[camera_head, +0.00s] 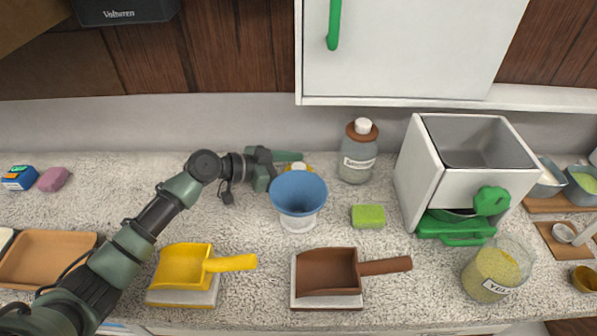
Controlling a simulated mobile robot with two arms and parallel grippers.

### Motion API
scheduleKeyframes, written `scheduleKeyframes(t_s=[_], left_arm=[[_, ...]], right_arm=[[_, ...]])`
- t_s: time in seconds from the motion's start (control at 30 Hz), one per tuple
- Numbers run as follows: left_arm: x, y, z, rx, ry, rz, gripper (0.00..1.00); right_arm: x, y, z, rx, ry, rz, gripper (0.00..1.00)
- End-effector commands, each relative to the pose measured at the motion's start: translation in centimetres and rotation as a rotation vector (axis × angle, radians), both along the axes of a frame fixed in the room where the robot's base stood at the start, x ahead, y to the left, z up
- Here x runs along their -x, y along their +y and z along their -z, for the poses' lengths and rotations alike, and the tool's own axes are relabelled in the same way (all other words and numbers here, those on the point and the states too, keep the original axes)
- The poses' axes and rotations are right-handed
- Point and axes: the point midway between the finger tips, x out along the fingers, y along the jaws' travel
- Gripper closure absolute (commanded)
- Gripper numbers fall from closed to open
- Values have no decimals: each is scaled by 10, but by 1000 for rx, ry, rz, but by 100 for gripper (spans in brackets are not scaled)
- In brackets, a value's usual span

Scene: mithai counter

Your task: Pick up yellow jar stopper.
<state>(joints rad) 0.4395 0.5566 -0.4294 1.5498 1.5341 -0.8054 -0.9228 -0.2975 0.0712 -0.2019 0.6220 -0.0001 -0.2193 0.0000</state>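My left gripper (288,162) reaches in from the left at the same spot, with a green finger extending right along the back of the yellow thing. The other finger is hard to make out, so I cannot tell whether the gripper is open or shut, or whether it touches the yellow thing. My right gripper is not in view.
A labelled jar with a brown lid (358,160) stands right of the gripper, a green sponge (368,216) in front. Yellow (184,267) and brown (327,273) scoops lie near the front edge. A white and green machine (422,175) and a yellow-filled jar (495,270) stand at right.

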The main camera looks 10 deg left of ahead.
Motion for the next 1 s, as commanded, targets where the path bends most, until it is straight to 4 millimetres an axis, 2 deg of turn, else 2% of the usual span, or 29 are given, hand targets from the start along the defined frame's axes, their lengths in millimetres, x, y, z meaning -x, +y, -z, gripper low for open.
scheduleKeyframes(t_s=[0.03, 0.17, 0.2, 0.47, 0.57, 0.67, 0.9, 1.0], left_arm=[[0, 0, 0, -1, 1, 0, 61], [0, 1, 1, -2, 2, 0, 97], [0, 1, 2, -3, 3, 0, 100], [1, 1, 4, -5, 7, 1, 100], [1, 1, -2, -6, 5, 3, 100], [1, 1, -17, -8, 1, 2, 100], [0, 1, -68, -3, -3, 2, 100], [0, 1, -84, -3, -2, 0, 100]], right_arm=[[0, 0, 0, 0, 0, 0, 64], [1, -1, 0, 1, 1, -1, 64], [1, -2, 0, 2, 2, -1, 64], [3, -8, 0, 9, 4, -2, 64], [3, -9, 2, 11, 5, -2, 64], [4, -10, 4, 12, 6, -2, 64], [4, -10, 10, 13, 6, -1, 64], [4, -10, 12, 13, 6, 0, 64]])
